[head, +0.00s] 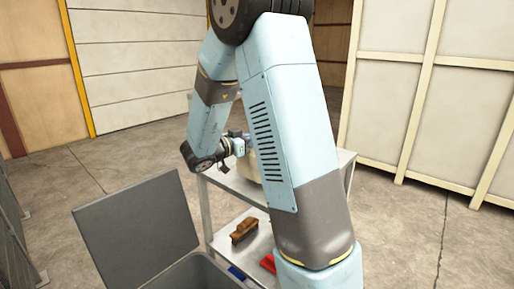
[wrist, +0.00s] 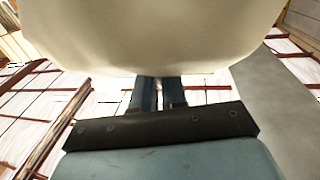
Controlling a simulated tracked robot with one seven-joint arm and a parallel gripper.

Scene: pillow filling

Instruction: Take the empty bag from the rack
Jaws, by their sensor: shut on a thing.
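The cream bag (wrist: 150,35) fills the top of the wrist view. My gripper (wrist: 158,92) is shut on it at its near edge, where the fingertips meet the cloth. In the head view, the bag (head: 247,168) shows only in part, as a cream patch over the top shelf of the metal rack (head: 228,184). Most of it is hidden behind my arm. My gripper's end (head: 240,146) is beside the bag at the rack. I cannot tell whether the bag touches the shelf.
A brown brush (head: 244,230) and a red object (head: 268,263) lie on the lower shelf. A grey bin with its lid (head: 140,228) raised stands in front of the rack, with a blue item (head: 236,272) by it. Concrete floor is clear to the right.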

